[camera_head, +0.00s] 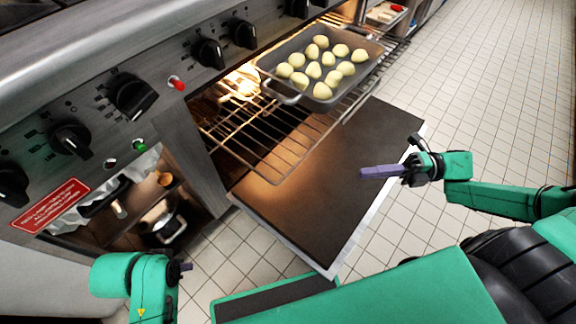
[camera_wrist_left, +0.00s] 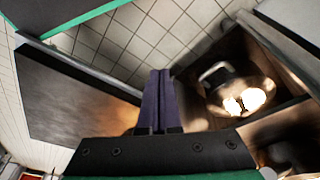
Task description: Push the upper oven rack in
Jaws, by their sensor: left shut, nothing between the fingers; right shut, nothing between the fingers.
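The upper oven rack (camera_head: 240,143) is a wire rack pulled out of the lit oven in the head view. It carries a grey roasting tray (camera_head: 285,68) filled with several pale dough balls or potatoes. The oven door (camera_head: 310,200) hangs open below the rack. My right gripper (camera_head: 372,172) is shut and empty, above the door's right part and in front of the rack, apart from it. My left gripper (camera_head: 186,267) is shut and empty at the lower left, below the oven front. Its shut fingers (camera_wrist_left: 157,92) also show in the left wrist view.
Black knobs (camera_head: 131,95) with red and green lights line the oven panel. An open compartment at lower left holds a metal pot (camera_head: 168,222), also in the left wrist view (camera_wrist_left: 240,92). Tiled floor (camera_head: 490,90) is free to the right.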

